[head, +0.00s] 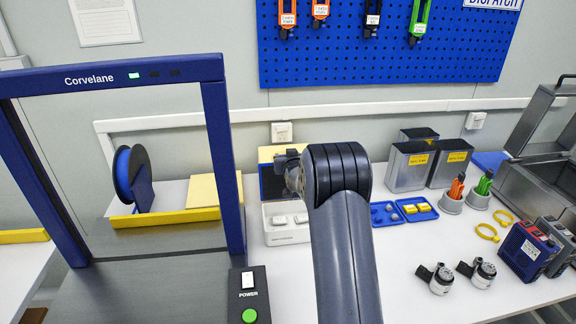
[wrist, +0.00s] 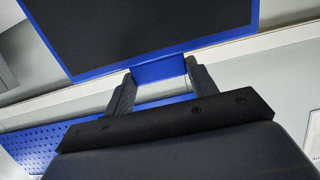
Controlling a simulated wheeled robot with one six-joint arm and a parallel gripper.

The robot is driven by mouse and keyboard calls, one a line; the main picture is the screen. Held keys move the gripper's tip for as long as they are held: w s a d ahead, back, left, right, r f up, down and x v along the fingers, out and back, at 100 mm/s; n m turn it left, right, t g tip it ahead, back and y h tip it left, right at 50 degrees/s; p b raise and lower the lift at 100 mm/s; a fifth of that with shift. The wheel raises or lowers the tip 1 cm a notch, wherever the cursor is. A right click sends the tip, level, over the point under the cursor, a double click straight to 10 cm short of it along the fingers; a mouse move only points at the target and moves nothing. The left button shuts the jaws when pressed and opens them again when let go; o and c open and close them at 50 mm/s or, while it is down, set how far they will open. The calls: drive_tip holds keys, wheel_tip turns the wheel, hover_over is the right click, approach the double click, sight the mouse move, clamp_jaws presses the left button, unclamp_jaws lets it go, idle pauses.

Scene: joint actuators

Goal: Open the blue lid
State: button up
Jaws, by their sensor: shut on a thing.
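The blue lid is a dark panel with a blue border; in the wrist view its dark face (wrist: 150,28) fills the top. A blue tab on its near edge sits between the fingertips of my gripper (wrist: 160,70), which is shut on it. In the head view the lid (head: 270,183) shows as a blue-edged dark panel, raised behind a white tray and left of my arm. My gripper (head: 288,165) is at its right side there, and my arm hides part of it. I cannot tell the lid's exact tilt.
A white tray (head: 286,238) with pale pieces lies below the lid. Blue trays (head: 388,222) and grey bins (head: 409,170) stand right of my arm. The blue Corvelane frame (head: 222,150) rises at left. Two metal fittings (head: 440,283) lie at front right.

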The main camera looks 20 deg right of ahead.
drive_tip(key=shift+s+a+t+h+b, duration=0.15)
drive_tip(key=shift+s+t+b, duration=0.35)
drive_tip(key=shift+b, duration=0.95)
drive_tip(key=shift+s+a+t+h+b, duration=0.15)
drive_tip(key=shift+s+b, duration=0.5)
drive_tip(key=shift+b, duration=0.8)
drive_tip(key=shift+r, duration=0.1)
drive_tip(key=o, duration=1.4)
drive_tip(key=b+v, duration=0.2)
drive_tip(key=v, duration=0.8)
drive_tip(key=shift+s, duration=0.4)
